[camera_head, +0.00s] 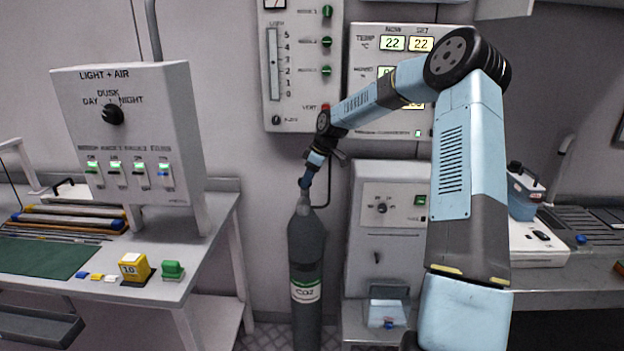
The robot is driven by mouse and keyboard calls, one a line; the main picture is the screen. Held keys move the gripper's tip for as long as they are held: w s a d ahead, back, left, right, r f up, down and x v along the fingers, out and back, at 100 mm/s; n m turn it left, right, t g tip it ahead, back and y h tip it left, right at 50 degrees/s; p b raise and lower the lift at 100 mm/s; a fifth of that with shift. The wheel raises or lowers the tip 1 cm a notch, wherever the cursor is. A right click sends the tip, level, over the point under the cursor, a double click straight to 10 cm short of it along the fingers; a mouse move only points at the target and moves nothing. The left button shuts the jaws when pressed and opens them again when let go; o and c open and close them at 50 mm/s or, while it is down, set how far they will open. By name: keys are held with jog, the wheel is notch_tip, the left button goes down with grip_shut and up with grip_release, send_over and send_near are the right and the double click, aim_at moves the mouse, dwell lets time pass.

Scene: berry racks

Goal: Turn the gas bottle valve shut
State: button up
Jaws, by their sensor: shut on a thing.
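A dark grey gas bottle (306,250) with a green band and a CO2 label stands upright on the floor between the left bench and a white cabinet. Its neck is at the top, and the valve there is mostly hidden by my gripper. My gripper (306,183) reaches down from the upper right and is shut on the valve at the top of the bottle. The fingers are small in this view, and how far the valve is turned cannot be told.
A white light-and-air box (135,125) stands on the left bench (215,225), close to the bottle. The white cabinet (376,225) is just right of it. Wall panels with gauges (300,65) hang behind my arm. A yellow block (134,267) lies on the left bench.

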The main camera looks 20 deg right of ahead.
jog(key=shift+a+f+n+g+y, duration=0.1)
jog(key=shift+a+n+g+y, duration=0.2)
jog(key=shift+n, duration=0.5)
jog(key=shift+a+f+n+g, duration=0.1)
jog(key=shift+n+g, duration=0.3)
jog(key=shift+n, duration=0.4)
jog(key=o, duration=0.7)
jog(key=shift+s, duration=0.1)
jog(key=o, duration=0.3)
jog(key=shift+d+r, duration=0.1)
jog(key=shift+d, duration=0.05)
jog(key=shift+o, duration=0.2)
jog(key=shift+d+r, duration=0.1)
jog(key=shift+d+r, duration=0.1)
jog(key=shift+r, duration=0.1)
jog(key=v, duration=0.6)
jog(key=shift+r, duration=0.35)
